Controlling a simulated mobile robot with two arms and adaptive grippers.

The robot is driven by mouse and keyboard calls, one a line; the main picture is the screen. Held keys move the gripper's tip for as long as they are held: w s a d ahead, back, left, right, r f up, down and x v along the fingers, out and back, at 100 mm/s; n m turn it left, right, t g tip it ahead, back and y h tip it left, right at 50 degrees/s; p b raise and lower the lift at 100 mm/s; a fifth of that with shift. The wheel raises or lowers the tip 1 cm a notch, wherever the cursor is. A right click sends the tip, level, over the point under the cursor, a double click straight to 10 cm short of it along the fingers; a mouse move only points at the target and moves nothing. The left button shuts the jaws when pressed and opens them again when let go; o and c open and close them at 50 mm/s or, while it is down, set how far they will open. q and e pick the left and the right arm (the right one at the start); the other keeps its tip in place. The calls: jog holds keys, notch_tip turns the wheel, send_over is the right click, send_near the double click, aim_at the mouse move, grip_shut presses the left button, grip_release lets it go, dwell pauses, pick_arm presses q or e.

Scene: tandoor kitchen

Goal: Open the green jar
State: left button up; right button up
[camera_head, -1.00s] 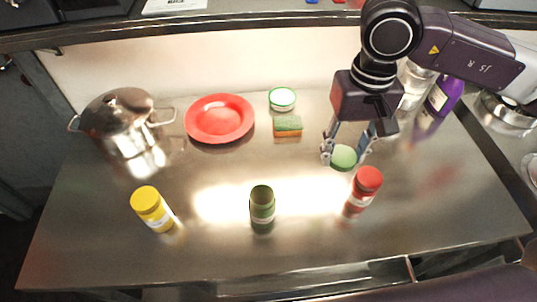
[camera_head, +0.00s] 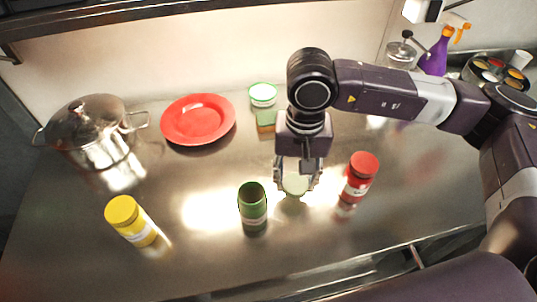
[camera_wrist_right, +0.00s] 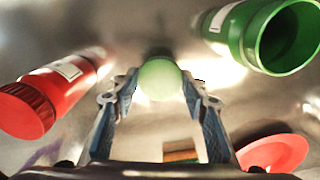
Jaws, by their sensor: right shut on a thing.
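The green jar (camera_head: 253,210) stands upright on the steel counter with its mouth open. In the wrist view the open green jar (camera_wrist_right: 262,38) is at the upper right. Its pale green lid (camera_head: 295,186) is apart from the jar, to its right. My right gripper (camera_head: 297,184) is shut on this lid, between the green jar and the red jar. The lid (camera_wrist_right: 160,79) shows between the fingertips in the wrist view. Whether it touches the counter is unclear. My left gripper is not in view.
A red-capped jar (camera_head: 359,178) stands to the right and a yellow-capped jar (camera_head: 131,221) to the left. Behind are a steel pot (camera_head: 88,130), a red plate (camera_head: 197,119), a sponge (camera_head: 266,121) and a white container with green rim (camera_head: 263,95). The front counter between the jars is clear.

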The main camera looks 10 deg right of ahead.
jog(key=p, duration=0.3)
send_over(269, 168)
notch_tip(269, 168, down, 3)
jog(key=shift+r+p, duration=0.1)
jog(key=shift+p, duration=0.75)
jog(key=shift+f, duration=0.4)
jog(key=shift+f+b, duration=0.2)
jog(key=shift+b, duration=0.2)
jog(key=o, duration=1.3)
jog(key=shift+r, duration=0.2)
